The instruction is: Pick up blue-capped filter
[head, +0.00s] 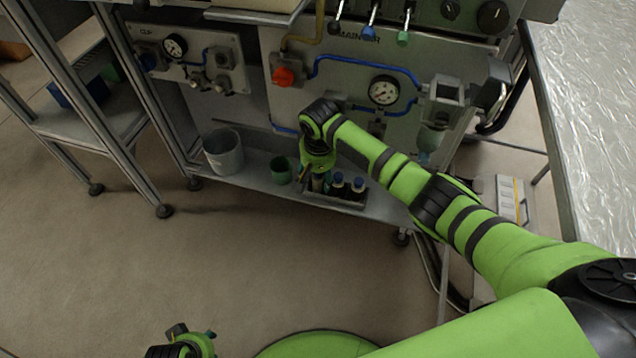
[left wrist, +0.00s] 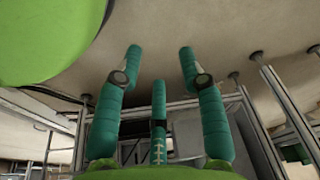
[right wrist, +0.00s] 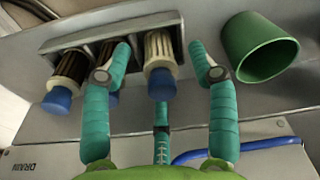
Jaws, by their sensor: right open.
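The blue-capped filter (right wrist: 160,62), with a pale ribbed body and a blue cap (right wrist: 161,84), stands at one end of a grey holder (right wrist: 115,29) in the right wrist view. My right gripper (right wrist: 160,50) is open, with its teal fingers on either side of this filter; I cannot tell whether they touch it. Darker blue-capped filters (right wrist: 67,80) stand beside it, one partly behind a finger. In the head view, my right gripper (head: 317,165) is over the holder on the low shelf and partly hides the filter. My left gripper (left wrist: 160,60) is open and empty, far from the holder.
A green cup (right wrist: 258,46) stands close beside the right gripper; in the head view it sits left of the holder. A grey bucket (head: 223,152) is further left on the shelf (head: 258,179). A panel with gauge (head: 383,91) and blue pipe rises behind. The floor in front is clear.

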